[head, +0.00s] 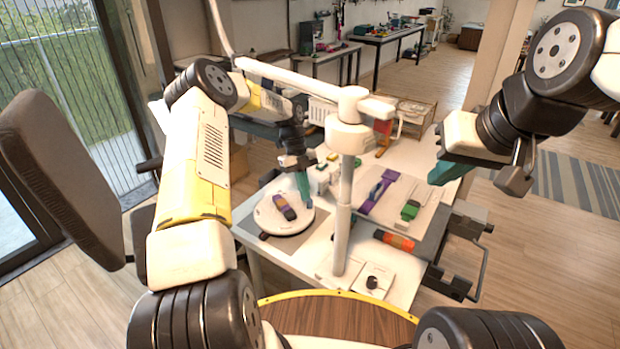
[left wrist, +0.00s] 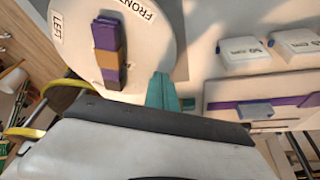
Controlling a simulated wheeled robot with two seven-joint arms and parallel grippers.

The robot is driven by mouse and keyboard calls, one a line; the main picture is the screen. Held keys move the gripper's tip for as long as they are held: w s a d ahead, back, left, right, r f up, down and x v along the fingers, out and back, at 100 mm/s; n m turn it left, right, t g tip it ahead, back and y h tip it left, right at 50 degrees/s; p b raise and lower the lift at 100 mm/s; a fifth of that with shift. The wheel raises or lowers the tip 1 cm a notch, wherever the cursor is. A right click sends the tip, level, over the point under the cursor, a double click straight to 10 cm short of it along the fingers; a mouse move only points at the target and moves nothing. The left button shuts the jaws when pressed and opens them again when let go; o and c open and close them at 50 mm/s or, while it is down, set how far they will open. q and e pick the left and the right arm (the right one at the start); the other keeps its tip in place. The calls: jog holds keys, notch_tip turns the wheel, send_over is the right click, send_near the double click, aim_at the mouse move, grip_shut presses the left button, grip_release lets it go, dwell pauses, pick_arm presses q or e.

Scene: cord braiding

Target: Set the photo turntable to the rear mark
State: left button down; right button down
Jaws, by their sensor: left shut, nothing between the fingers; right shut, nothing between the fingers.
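The photo turntable (head: 288,227) is a white round disc at the near left of the table. A purple and orange banded piece (head: 284,207) lies on it. In the left wrist view the disc (left wrist: 150,55) shows the labels LEFT (left wrist: 58,27) and FRONT (left wrist: 137,9); I see no rear mark there. The banded piece (left wrist: 107,50) lies across its middle. My left gripper (head: 305,190) has teal fingertips, shut and empty, at the disc's edge; I cannot tell whether they touch it. They also show in the left wrist view (left wrist: 162,92). My right gripper (head: 448,170) is shut and empty, right of the table.
A white post (head: 343,215) with an overhead arm stands close right of the turntable. Beyond it are a purple strip (head: 379,190), a green item (head: 410,210) and an orange-banded roll (head: 398,241). A small plate with a black knob (head: 372,282) is at the front.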

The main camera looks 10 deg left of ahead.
pick_arm(q)
jog(key=shift+s+d+m+g+y, duration=0.15)
jog(key=shift+s+d+m+y, duration=0.15)
jog(key=shift+m, duration=0.35)
jog(key=shift+s+d+m+g+y, duration=0.15)
jog(key=shift+s+m, duration=0.3)
jog(key=shift+m, duration=0.25)
jog(key=shift+s+d+m+g+y, duration=0.1)
jog(key=shift+s+d+m+y, duration=0.2)
jog(key=shift+m, duration=0.35)
jog(key=shift+s+d, duration=0.15)
jog(key=shift+s, duration=1.5)
jog(key=shift+r, duration=0.1)
